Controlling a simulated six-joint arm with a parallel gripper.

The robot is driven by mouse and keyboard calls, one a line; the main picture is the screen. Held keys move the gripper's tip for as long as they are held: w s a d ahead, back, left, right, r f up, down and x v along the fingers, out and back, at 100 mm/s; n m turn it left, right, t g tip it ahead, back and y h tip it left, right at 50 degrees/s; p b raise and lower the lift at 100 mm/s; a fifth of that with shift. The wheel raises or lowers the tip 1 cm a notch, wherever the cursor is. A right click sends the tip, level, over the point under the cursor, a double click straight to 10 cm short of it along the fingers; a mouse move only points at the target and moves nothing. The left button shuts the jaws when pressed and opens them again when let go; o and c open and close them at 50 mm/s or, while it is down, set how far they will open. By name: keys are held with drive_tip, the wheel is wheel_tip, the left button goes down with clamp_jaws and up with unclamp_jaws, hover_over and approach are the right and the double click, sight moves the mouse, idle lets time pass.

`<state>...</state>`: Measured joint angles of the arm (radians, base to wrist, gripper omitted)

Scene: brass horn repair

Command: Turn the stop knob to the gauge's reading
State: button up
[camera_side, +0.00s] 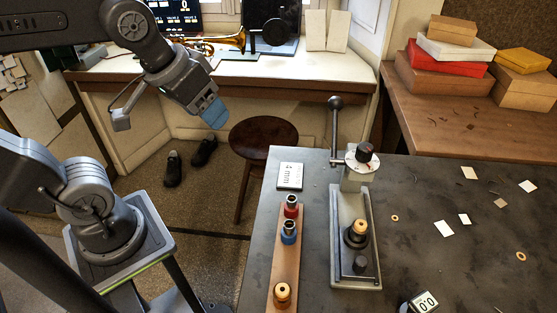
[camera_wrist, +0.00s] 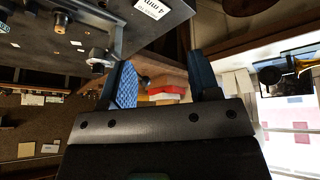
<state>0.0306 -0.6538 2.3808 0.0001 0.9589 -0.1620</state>
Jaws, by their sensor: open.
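The stop knob (camera_side: 366,148) is dark with a red mark and sits on a pale round dial on top of the small lever press (camera_side: 345,240). The dial's markings are too small to read. The gauge (camera_side: 425,301) is a small display at the bottom edge of the side view, partly cut off; it seems to read 0.0. My gripper (camera_side: 214,113) is open and empty, held up over the floor, left of the bench and well apart from the knob. Its two blue fingers stand wide apart in the wrist view (camera_wrist: 164,82).
A wooden strip (camera_side: 287,255) with red, blue and brass-coloured pieces lies left of the press. The press's ball-ended lever (camera_side: 336,125) stands upright beside the knob. A stool (camera_side: 263,138) stands behind the bench. Paper scraps and rings lie to the right.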

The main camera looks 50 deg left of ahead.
drive_tip(key=shift+s+a+f+m, duration=0.2)
drive_tip(key=shift+s+f+m, duration=0.2)
drive_tip(key=shift+s+f, duration=0.15)
drive_tip(key=shift+s+a+f+m, duration=0.15)
drive_tip(key=shift+s+f+m, duration=0.25)
drive_tip(key=shift+f, duration=0.2)
